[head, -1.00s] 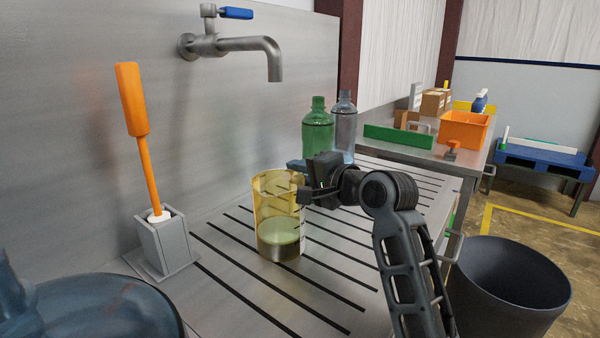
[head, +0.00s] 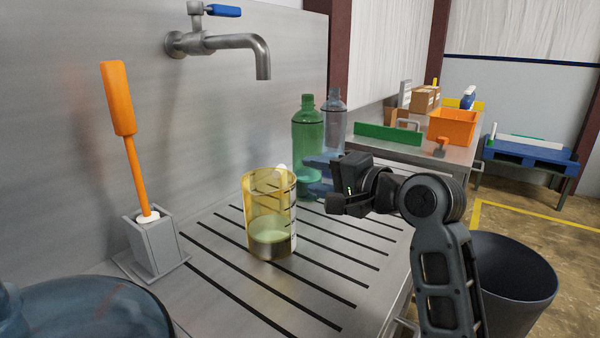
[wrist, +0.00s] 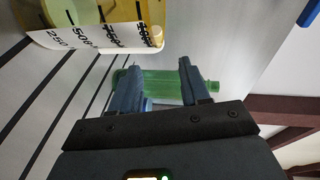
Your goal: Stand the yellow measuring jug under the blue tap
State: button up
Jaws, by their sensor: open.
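The yellow measuring jug (head: 258,205), see-through with greenish contents low down, stands upright on the slotted steel draining surface (head: 215,295). The tap (head: 225,43) with the blue handle (head: 224,11) is on the wall; its spout end is above the jug in the head view, though exact depth alignment is hard to tell. My gripper (head: 312,175) is open and empty, just right of the jug and apart from it. In the wrist view, the jug (wrist: 75,15) with its printed scale is at top left, outside the fingers (wrist: 160,86).
A green bottle (head: 307,135) and a grey bottle (head: 335,118) stand behind my gripper. An orange-handled brush (head: 120,100) sits in a grey holder (head: 155,245) at left. A large blue see-through vessel (head: 90,310) is at front left, a dark bin (head: 515,280) at right.

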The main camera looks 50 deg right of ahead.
jog(key=shift+v, duration=1.9)
